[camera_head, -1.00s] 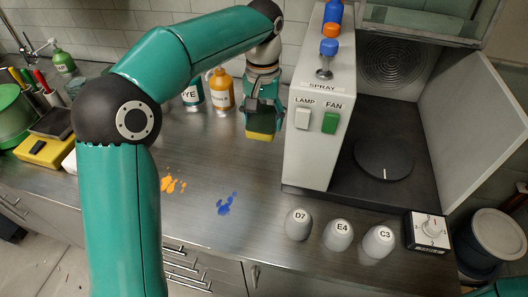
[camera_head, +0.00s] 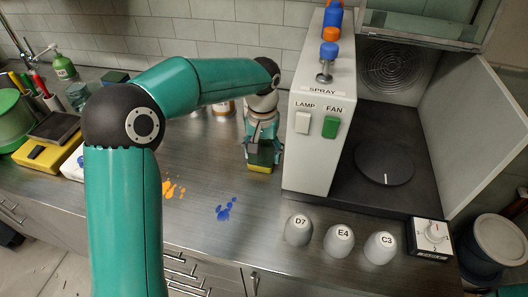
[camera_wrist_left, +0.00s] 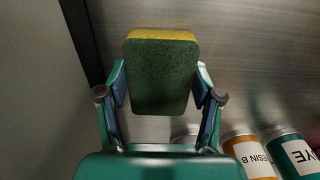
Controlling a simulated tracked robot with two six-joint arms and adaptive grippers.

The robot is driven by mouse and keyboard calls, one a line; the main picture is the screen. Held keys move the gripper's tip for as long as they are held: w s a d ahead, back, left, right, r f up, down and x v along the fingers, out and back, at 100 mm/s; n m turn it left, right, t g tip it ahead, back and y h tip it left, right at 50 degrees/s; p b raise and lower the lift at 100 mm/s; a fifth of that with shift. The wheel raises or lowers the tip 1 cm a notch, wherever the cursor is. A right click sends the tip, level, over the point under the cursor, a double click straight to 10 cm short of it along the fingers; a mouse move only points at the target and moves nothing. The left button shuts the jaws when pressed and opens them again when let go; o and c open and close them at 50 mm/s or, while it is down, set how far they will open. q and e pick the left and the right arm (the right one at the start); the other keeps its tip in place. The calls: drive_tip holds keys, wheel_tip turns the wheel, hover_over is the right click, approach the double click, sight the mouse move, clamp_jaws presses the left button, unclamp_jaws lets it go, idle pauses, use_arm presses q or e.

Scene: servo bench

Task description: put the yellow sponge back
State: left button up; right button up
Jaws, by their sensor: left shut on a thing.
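The yellow sponge (camera_head: 259,168) has a dark green scouring side and a yellow layer. My left gripper (camera_head: 262,150) is shut on it, just left of the grey spray cabinet. In the left wrist view the green face of the sponge (camera_wrist_left: 160,78) sits between the two fingers of my left gripper (camera_wrist_left: 161,92), its yellow edge at the top. I cannot tell whether the sponge touches the bench.
The spray cabinet (camera_head: 312,150) with lamp and fan switches stands close on the right. Orange paint (camera_head: 172,189) and blue paint (camera_head: 226,208) mark the bench. Cups D7 (camera_head: 298,230), E4 (camera_head: 338,242) and C3 (camera_head: 380,248) stand at the front. Resin bottles (camera_wrist_left: 246,152) stand behind.

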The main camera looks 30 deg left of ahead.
sight(263, 153)
use_arm(q)
drive_tip(key=shift+f, duration=0.15)
drive_tip(key=o, duration=1.3)
drive_tip(key=shift+r+p, duration=0.6)
drive_tip(key=shift+r, duration=5.6)
